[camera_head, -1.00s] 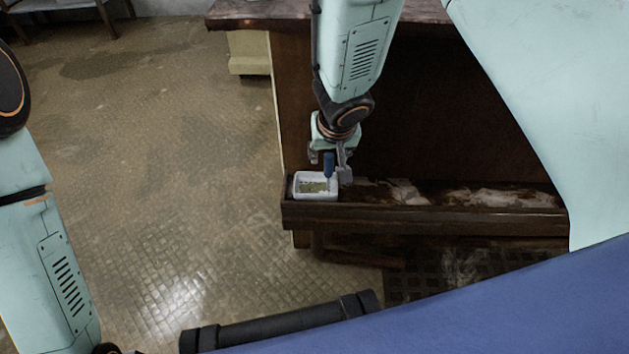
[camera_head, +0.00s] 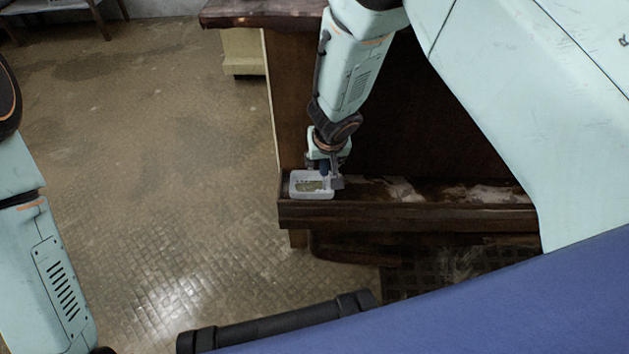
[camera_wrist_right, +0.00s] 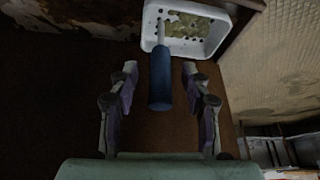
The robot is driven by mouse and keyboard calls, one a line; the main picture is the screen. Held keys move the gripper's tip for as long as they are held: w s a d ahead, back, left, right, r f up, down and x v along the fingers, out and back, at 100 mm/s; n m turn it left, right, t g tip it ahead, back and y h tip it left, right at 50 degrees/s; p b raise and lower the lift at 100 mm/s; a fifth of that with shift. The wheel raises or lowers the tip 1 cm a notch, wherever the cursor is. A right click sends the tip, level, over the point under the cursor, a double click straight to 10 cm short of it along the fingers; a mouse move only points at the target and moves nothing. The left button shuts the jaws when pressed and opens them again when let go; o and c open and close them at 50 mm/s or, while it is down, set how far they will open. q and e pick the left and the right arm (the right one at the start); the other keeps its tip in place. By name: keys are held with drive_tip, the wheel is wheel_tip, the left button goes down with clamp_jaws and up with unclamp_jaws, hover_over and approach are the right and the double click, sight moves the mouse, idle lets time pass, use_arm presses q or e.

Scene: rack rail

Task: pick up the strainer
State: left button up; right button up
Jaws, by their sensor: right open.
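The strainer, as far as I can tell, is the thing with the blue handle (camera_wrist_right: 161,80) and a thin pale shaft reaching into a white tub (camera_wrist_right: 212,40). Its lower end is not clear. In the head view the blue handle (camera_head: 324,169) stands over the white tub (camera_head: 297,190). My right gripper (camera_wrist_right: 159,70) is open, with one finger on each side of the handle and gaps to both. In the head view my right gripper (camera_head: 327,176) is small and partly covers the handle. My left arm shows at the left edge; its gripper is out of view.
The white tub stands at the left end of a dark wooden rail (camera_head: 420,216) along a wooden counter (camera_head: 290,110). Pale patches mark the rail's top to the right. The tiled floor (camera_head: 150,180) at left is clear. A dark grating (camera_head: 450,268) lies below.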

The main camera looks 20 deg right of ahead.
clamp_jaws()
idle(0.3)
drive_tip(key=shift+r+p, duration=0.25)
drive_tip(key=shift+p, duration=0.05)
idle(0.3)
